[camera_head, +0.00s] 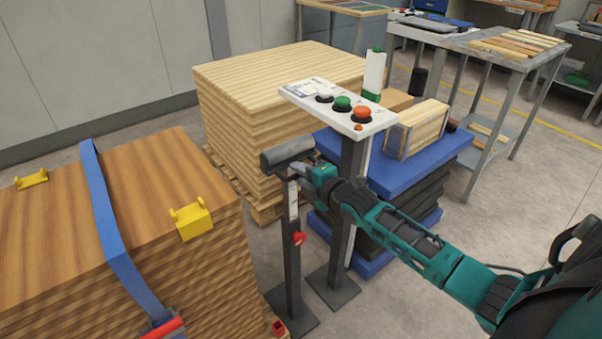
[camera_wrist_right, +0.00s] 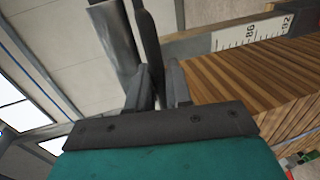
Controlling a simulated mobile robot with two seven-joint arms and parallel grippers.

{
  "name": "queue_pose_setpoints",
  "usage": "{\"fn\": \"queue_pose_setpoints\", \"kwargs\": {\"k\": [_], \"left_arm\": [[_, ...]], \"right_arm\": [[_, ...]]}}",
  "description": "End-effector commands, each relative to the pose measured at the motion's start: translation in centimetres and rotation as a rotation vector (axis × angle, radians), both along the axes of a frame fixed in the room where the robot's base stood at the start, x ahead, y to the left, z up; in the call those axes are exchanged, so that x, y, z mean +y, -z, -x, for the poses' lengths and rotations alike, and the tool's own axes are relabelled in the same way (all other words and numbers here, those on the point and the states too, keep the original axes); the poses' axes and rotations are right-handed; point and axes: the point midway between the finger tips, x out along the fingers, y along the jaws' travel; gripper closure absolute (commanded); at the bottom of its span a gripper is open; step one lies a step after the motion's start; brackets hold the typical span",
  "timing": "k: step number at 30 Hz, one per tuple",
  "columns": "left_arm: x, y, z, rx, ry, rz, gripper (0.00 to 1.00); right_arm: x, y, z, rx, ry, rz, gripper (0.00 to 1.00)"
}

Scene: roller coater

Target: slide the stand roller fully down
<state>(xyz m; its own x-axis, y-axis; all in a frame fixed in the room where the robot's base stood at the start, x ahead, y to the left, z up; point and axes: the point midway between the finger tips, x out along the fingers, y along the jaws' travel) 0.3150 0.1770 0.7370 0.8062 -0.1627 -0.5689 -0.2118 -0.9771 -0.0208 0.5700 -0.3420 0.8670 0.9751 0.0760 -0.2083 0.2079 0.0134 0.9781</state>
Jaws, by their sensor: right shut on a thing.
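The stand roller has a dark grey roller (camera_head: 287,152) on top of a slim post (camera_head: 292,262) with a flat floor base. A white scale strip (camera_head: 293,200) runs along the upper post, and a red knob (camera_head: 299,238) sits lower on it. My right gripper (camera_head: 303,170) reaches in from the right, just below the roller, and is shut on the dark frame under it. In the right wrist view the fingers (camera_wrist_right: 160,88) close around a dark bar (camera_wrist_right: 147,38), with the roller (camera_wrist_right: 113,42) beside it and scale numbers at upper right. My left gripper is not in view.
A control pedestal (camera_head: 340,108) with buttons stands right behind the stand. A strapped wood stack (camera_head: 60,230) is at left, a plank pallet (camera_head: 285,75) behind. A blue-topped stack (camera_head: 440,155) is at right, behind my arm. Bare floor lies in front.

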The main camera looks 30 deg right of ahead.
Motion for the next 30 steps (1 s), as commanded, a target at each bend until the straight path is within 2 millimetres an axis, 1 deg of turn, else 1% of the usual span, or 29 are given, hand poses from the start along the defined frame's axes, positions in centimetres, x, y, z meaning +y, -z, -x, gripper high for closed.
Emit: {"fn": "queue_pose_setpoints", "kwargs": {"k": [2, 5, 9, 12, 15, 18, 21, 30], "left_arm": [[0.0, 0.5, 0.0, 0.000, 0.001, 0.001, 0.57], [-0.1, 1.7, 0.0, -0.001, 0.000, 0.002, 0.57], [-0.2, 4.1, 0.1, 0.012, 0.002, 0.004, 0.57], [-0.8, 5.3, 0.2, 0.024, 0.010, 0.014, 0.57], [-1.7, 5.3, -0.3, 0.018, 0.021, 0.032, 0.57], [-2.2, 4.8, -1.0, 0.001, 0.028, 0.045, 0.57], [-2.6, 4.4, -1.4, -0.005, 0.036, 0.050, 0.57], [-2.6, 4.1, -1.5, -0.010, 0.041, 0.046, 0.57]], "right_arm": [[0.0, 0.7, 0.0, 0.002, 0.000, -0.001, 1.00], [0.0, 2.6, 0.0, 0.004, 0.000, 0.001, 1.00], [0.0, 6.5, 0.1, 0.011, 0.001, 0.002, 1.00], [0.0, 9.0, 0.1, 0.013, 0.000, 0.000, 1.00], [0.0, 10.9, 0.1, 0.010, 0.000, 0.001, 1.00], [0.0, 12.1, 0.1, 0.008, 0.000, 0.000, 1.00], [0.0, 12.7, 0.1, 0.006, -0.001, -0.001, 1.00], [0.1, 12.9, 0.2, 0.012, -0.001, 0.000, 1.00]]}}
